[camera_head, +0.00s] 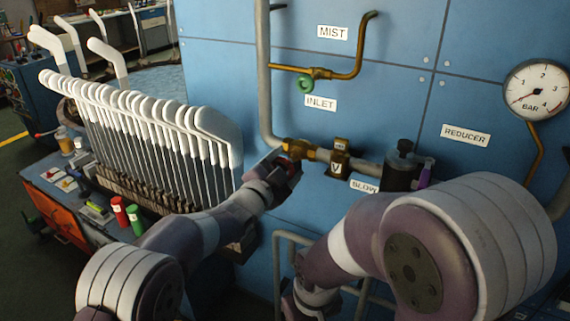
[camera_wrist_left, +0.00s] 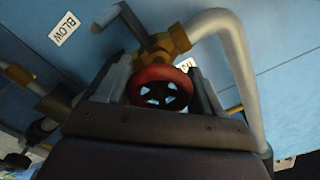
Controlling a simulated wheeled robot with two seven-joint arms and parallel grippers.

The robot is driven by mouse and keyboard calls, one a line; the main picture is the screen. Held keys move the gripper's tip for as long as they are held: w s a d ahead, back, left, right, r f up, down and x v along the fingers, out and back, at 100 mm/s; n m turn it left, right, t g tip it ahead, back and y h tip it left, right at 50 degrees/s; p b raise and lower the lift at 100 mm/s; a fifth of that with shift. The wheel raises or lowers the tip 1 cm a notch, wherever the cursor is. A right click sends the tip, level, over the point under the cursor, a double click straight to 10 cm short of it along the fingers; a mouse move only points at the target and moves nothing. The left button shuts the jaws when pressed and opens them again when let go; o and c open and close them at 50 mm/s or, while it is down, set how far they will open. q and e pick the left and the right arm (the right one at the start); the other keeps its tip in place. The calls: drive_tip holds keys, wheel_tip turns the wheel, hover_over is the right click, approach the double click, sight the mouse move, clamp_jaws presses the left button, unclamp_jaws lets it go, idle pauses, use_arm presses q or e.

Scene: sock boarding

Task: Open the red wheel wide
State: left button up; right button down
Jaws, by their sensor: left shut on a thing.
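The red wheel (camera_wrist_left: 160,86) sits on a brass valve (camera_wrist_left: 160,47) in the grey pipe, and shows between the fingers in the left wrist view. My left gripper (camera_wrist_left: 163,88) is shut on the red wheel, one finger on each side of its rim. In the head view, my left gripper (camera_head: 284,163) is at the brass valve (camera_head: 300,148) below the INLET label, and the wheel is mostly hidden by it. My right arm crosses the lower right, and its gripper (camera_head: 312,300) is largely hidden, so its jaws cannot be made out.
A grey pipe (camera_head: 264,80) runs down the blue panel to the valve. A green wheel (camera_head: 306,84) on a brass pipe is above. A gauge (camera_head: 537,90) and dark reducer (camera_head: 402,165) are at right. A rack of white sock forms (camera_head: 160,120) stands close on the left.

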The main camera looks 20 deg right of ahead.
use_arm(q)
drive_tip(key=n+p, duration=0.1)
drive_tip(key=n, duration=0.2)
drive_tip(key=shift+n, duration=0.4)
drive_tip(key=n+p, duration=0.1)
drive_tip(key=n, duration=0.3)
drive_tip(key=shift+f+n, duration=0.1)
drive_tip(key=shift+n, duration=0.2)
drive_tip(key=n+p, duration=0.2)
drive_tip(key=n, duration=0.2)
drive_tip(key=shift+s+f, duration=0.1)
drive_tip(key=n+p, duration=0.1)
drive_tip(key=n, duration=0.3)
drive_tip(key=shift+d, duration=0.1)
drive_tip(key=n+p, duration=0.2)
drive_tip(key=n, duration=0.4)
drive_tip(key=shift+s, duration=0.1)
drive_tip(key=n+p, duration=0.2)
drive_tip(key=n, duration=0.4)
drive_tip(key=shift+n, duration=0.4)
